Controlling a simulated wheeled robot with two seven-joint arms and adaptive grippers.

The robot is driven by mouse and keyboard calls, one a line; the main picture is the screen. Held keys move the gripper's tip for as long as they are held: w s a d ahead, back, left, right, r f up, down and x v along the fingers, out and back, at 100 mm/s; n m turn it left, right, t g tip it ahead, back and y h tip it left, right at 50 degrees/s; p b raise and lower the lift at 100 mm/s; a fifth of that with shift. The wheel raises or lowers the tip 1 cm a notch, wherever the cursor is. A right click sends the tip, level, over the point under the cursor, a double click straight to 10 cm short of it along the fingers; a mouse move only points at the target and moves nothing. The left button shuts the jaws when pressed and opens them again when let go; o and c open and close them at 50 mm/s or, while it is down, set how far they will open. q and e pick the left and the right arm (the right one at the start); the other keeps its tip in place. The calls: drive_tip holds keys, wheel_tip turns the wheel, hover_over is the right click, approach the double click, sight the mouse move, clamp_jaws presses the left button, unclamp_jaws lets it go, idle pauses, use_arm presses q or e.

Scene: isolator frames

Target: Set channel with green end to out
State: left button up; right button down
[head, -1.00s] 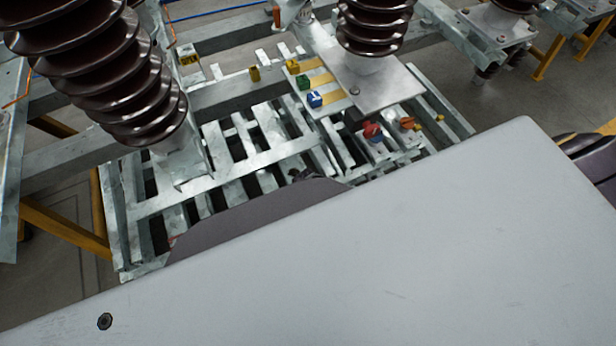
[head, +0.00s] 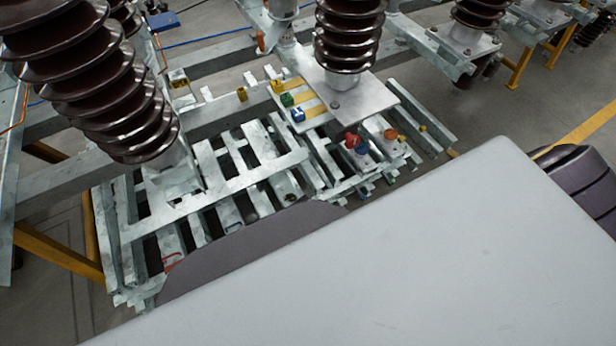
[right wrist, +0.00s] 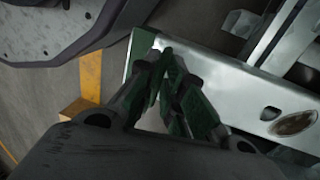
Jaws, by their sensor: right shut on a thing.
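In the right wrist view a pale metal channel (right wrist: 225,85) runs from the upper middle to the lower right. Its green end (right wrist: 141,45) is at the left, partly hidden by my fingers. My right gripper (right wrist: 167,55) is shut on the channel at this green end. How deep the fingers grip is hard to see. In the head view my right gripper and the green end are hidden behind a large pale surface of my own body. My left gripper is in neither view.
A slatted metal frame (head: 215,190) stands between brown ribbed insulators (head: 90,75). Yellow, green (head: 287,99) and blue blocks sit on a plate. Red (head: 350,139) and orange (head: 390,134) pieces lie to its right. Yellow legs (head: 60,250) stand below.

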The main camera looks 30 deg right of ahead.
drive_tip(key=shift+s+a+f, duration=0.15)
drive_tip(key=shift+s, duration=0.45)
drive_tip(key=c, duration=1.5)
unclamp_jaws()
drive_tip(key=shift+w, duration=0.35)
drive_tip(key=shift+r, duration=0.3)
drive_tip(key=shift+w+r, duration=0.25)
drive_tip(key=shift+r, duration=0.65)
drive_tip(key=shift+w+r, duration=0.3)
drive_tip(key=shift+r, duration=1.3)
drive_tip(key=shift+w+r, duration=0.25)
drive_tip(key=shift+r, duration=1.3)
drive_tip(key=shift+w+r, duration=0.3)
drive_tip(key=shift+r, duration=1.3)
